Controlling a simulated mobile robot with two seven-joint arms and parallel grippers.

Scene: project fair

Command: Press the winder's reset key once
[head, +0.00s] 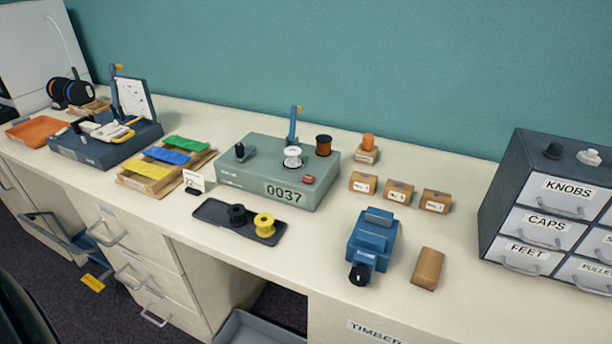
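The winder (255,178) is a grey-green box in the middle of the bench. Its front counter display (285,193) reads 0037. A small red key (308,179) sits on its top near the right front, probably the reset key; no label on it is readable. The top also carries a white spool (292,157), a dark copper-coloured spool (323,145), a black knob (240,152) and a blue post (293,124) with an orange tip. Neither of my grippers is in view, and nothing touches the winder.
A black tray (210,212) with black and yellow spools lies in front of the winder. A blue device (373,240) and a brown block (427,268) stand front right. Several small labelled boxes (398,191) are to the right. A labelled drawer cabinet (517,190) bounds the right.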

